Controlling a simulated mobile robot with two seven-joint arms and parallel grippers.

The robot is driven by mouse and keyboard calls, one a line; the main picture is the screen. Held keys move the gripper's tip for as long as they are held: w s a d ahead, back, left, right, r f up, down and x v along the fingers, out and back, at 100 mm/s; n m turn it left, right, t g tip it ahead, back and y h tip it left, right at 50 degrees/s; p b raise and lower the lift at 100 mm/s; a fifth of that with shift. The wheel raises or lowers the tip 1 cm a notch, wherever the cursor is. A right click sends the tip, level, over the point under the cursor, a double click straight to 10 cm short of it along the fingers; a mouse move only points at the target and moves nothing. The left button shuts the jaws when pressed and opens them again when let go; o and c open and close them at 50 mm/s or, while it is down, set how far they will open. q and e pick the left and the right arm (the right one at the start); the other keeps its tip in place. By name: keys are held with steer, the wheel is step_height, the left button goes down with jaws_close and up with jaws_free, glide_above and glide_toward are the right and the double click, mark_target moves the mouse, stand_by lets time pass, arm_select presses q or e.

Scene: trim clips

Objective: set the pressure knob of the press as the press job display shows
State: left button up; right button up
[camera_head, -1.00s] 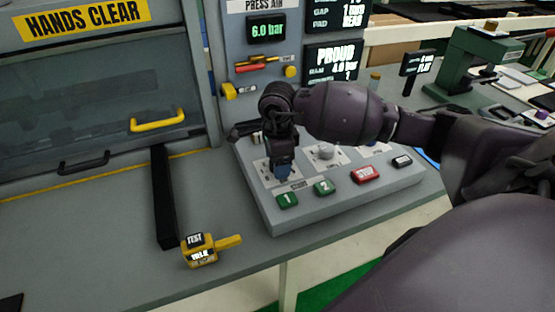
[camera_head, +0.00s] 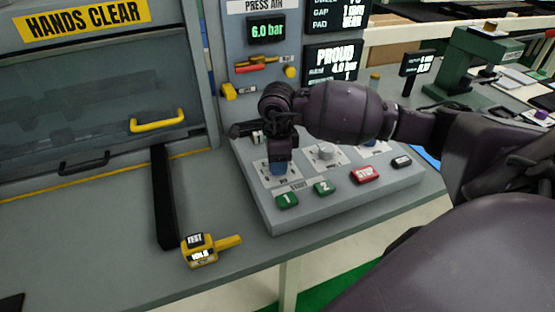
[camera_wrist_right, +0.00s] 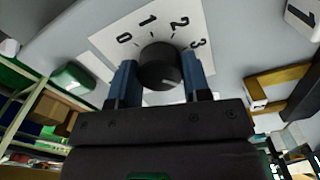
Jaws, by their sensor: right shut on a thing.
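My right gripper (camera_head: 279,168) reaches down to the leftmost dial of the grey control panel (camera_head: 345,203). In the right wrist view, its blue fingers (camera_wrist_right: 160,82) are shut on the sides of a dark round knob (camera_wrist_right: 159,62). The knob sits on a white scale plate (camera_wrist_right: 118,40) marked 0, 1, 2, 3. A pale mark shows on the knob's near side; its exact setting is hard to read. A dark display (camera_head: 333,63) beside the press reads "PROUD 4.0", with other text too blurred. Another dark display (camera_head: 335,16) above it is cut off. My left gripper is not in view.
The panel has green buttons 1 (camera_head: 287,201) and 2 (camera_head: 323,188), a red stop button (camera_head: 366,175) and more dials. The air gauge (camera_head: 266,30) reads 6.0 bar. A yellow tester (camera_head: 200,250) lies on the bench. The press guard (camera_head: 90,90) is at left.

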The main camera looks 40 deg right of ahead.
steer(key=m, duration=0.3)
steer(key=shift+r, duration=0.1)
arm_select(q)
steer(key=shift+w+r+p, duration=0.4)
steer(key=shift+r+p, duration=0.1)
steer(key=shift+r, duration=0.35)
arm_select(e)
steer(key=shift+m, duration=1.5)
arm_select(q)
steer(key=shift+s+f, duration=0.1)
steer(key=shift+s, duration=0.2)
arm_select(e)
steer(key=o, duration=0.9)
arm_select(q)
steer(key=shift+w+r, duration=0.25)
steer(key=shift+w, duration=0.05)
arm_select(e)
step_height(320, 180, up, 11)
steer(key=shift+f, duration=0.15)
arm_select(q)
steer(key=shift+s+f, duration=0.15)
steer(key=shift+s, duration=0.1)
